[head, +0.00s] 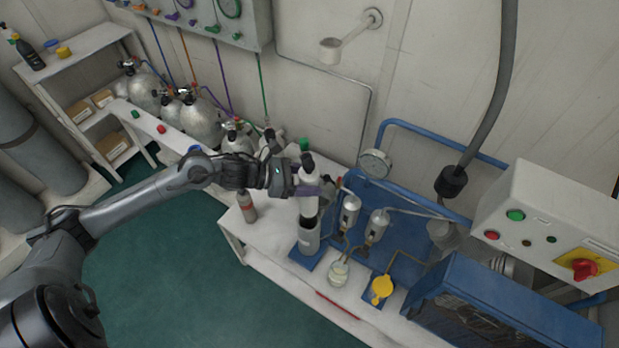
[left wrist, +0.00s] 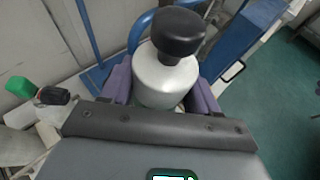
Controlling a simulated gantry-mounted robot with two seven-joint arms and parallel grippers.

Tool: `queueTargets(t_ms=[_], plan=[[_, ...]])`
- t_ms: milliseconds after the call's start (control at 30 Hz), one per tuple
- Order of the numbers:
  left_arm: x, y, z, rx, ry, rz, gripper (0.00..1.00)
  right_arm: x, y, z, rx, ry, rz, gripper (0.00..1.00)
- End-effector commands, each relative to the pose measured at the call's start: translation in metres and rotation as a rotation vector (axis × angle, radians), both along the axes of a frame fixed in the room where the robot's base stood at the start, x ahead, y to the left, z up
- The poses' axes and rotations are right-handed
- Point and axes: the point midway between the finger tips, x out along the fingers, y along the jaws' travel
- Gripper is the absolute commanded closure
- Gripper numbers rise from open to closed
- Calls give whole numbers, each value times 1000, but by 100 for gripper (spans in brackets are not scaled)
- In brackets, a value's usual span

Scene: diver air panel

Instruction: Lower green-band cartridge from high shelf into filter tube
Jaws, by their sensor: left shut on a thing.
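My left gripper (head: 308,190) is shut on a pale cartridge (head: 309,174) with a black knob on top, held upright. The cartridge's black lower part lines up with the mouth of the grey filter tube (head: 307,239); I cannot tell whether its end is inside or just above. The tube stands on a blue base on the white bench. In the left wrist view, the cartridge (left wrist: 165,82) sits between the purple fingers (left wrist: 205,98), its black knob towards the camera. My right gripper is not in view.
A dark red-capped bottle (head: 246,208) stands left of the tube on the bench. Two silver canisters (head: 350,212), a glass jar (head: 338,273), a yellow-topped item (head: 382,288) and blue pipework lie to the right. Several silver cylinders (head: 200,124) stand behind my arm.

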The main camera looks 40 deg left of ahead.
Motion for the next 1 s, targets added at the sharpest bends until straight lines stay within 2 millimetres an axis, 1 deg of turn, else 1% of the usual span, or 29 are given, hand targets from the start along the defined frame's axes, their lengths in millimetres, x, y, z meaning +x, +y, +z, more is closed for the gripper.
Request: queueTargets(t_ms=[600, 733, 1000], plan=[[0, 0, -46, -1, -2, 0, 100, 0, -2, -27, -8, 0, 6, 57], [0, 0, -50, -1, -2, 0, 100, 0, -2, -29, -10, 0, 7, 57], [0, 0, -50, -1, -2, 0, 100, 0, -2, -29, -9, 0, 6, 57]])
